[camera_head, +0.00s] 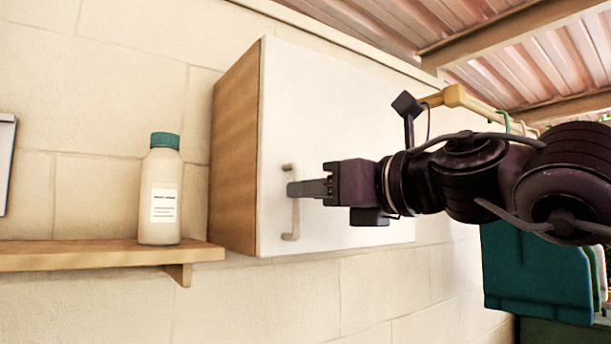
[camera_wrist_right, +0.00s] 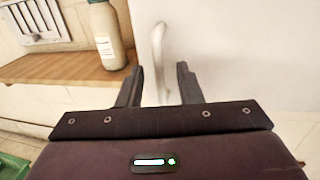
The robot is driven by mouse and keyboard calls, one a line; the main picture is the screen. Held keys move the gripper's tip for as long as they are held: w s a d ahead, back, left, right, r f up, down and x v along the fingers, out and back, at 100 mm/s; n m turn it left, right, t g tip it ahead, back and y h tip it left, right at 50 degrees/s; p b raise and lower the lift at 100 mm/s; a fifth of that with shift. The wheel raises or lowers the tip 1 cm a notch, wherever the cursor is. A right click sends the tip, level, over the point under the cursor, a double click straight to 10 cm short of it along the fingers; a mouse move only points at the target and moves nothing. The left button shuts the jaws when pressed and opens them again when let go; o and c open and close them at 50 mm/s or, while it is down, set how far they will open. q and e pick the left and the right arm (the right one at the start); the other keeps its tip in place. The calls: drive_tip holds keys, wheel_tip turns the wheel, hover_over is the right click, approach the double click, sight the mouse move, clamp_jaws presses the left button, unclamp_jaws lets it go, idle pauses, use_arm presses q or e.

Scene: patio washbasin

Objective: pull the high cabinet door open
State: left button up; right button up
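The high cabinet (camera_head: 235,150) hangs on the wall, with a wooden side and a white door (camera_head: 320,110). The door looks shut. Its pale upright bar handle (camera_head: 291,225) is near the door's left edge. My right gripper (camera_head: 297,188) reaches in from the right, with its fingertips at the middle of the handle. In the right wrist view, the two fingers (camera_wrist_right: 161,85) are spread apart, with the handle (camera_wrist_right: 158,45) between them and visible gaps at the sides. My left gripper is not in view.
A wooden shelf (camera_head: 100,256) left of the cabinet holds a white bottle with a green cap (camera_head: 160,195). The wall below the cabinet is bare. A teal cloth (camera_head: 535,270) hangs at the right, behind my right arm. A rail (camera_head: 470,100) runs above that arm.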

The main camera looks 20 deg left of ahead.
drive_tip(key=shift+p+x, duration=0.3)
drive_tip(key=shift+x, duration=0.7)
drive_tip(key=shift+c, duration=0.2)
clamp_jaws()
